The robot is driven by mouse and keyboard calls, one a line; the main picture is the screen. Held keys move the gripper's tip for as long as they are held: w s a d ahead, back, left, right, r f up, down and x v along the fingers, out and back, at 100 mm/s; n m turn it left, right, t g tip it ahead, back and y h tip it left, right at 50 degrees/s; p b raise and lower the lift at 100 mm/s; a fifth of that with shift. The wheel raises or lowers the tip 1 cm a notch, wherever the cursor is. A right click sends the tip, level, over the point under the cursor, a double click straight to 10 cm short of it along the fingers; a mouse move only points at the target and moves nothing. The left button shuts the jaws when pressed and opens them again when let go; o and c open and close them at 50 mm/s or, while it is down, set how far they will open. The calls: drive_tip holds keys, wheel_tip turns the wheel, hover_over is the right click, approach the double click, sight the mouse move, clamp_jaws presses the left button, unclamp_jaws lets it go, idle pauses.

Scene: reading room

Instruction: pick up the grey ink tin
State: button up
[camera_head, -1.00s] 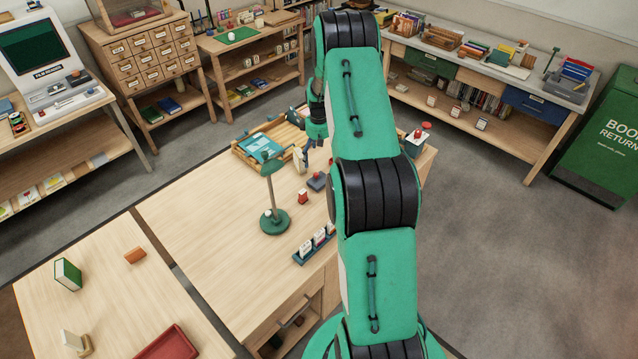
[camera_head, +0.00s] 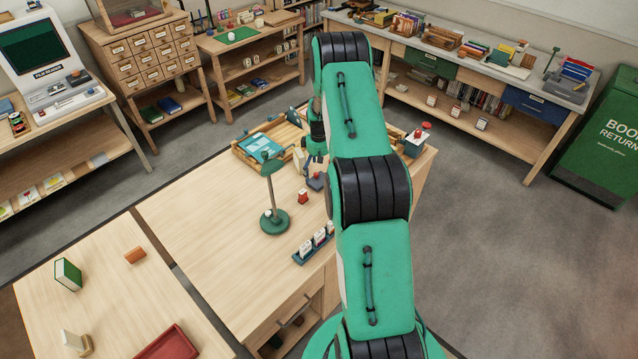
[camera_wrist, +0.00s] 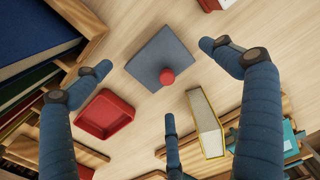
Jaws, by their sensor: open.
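In the head view the grey tin (camera_head: 315,182) is small and partly hidden by my arm. My gripper (camera_wrist: 160,80) is open, with blue fingers spread to the left, right and bottom of the wrist view. The tin shows between the fingertips, and nothing is held. In the head view my gripper (camera_head: 316,153) is above the desk, just behind the tin, and partly covered by the arm.
A red tray (camera_wrist: 105,115) and a cream block with yellow edges (camera_wrist: 204,122) stand close to the tin. A small red thing (camera_head: 303,196) is in front of it. The green lamp (camera_head: 273,221) stands to the left. The desk's left front is clear.

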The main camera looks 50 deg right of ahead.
sight(319, 179)
drive_tip(key=shift+s+f, duration=0.15)
drive_tip(key=shift+f, duration=2.4)
drive_tip(key=shift+c, duration=0.2)
drive_tip(key=c, duration=1.9)
drive_tip(key=shift+r, duration=0.1)
drive_tip(key=shift+r, duration=4.95)
